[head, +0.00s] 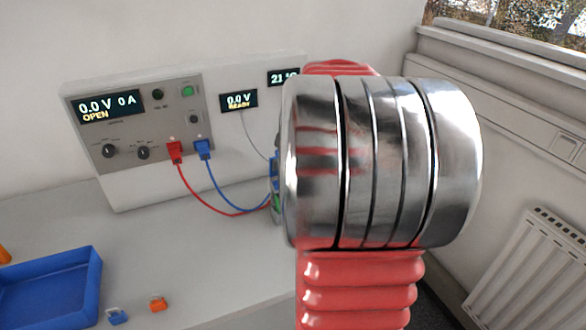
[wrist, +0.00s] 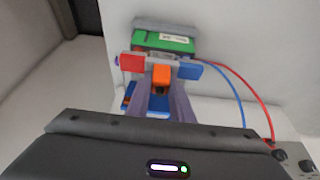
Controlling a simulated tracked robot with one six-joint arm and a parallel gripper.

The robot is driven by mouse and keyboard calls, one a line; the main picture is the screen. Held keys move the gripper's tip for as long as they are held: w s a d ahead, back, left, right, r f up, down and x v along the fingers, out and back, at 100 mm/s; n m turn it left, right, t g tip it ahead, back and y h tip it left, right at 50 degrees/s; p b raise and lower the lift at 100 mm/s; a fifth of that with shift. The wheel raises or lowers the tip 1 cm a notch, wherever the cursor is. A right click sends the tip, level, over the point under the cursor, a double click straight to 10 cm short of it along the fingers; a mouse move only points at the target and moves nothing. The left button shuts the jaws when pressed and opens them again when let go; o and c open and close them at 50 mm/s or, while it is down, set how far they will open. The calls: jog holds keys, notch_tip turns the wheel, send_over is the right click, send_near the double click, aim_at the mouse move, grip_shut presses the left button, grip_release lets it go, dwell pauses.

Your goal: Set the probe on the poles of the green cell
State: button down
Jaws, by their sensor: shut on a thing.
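In the wrist view the green cell (wrist: 163,43) lies in a grey holder with a pale label facing me. A red block (wrist: 132,63) and a blue block (wrist: 189,71) sit at its near left and right. My gripper (wrist: 162,84) is shut on an orange piece, which appears to be the probe (wrist: 161,74), just in front of the cell. I cannot tell whether its tips touch the poles. In the head view my arm hides the gripper and most of the cell; a green sliver (head: 277,204) shows at its left edge.
The grey cycler (head: 140,120) reads 0.0 V, 0 A, OPEN; its red and blue leads run to the cell area. A wall meter (head: 239,101) reads 0.0 V READY. A blue tray (head: 50,258), a blue clip (head: 117,316) and an orange clip (head: 158,303) lie front left.

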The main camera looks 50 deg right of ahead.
jog(key=shift+f, duration=0.45)
dwell(1.0)
jog(key=shift+r, duration=0.1)
jog(key=shift+r, duration=3.4)
jog(key=shift+s, duration=0.2)
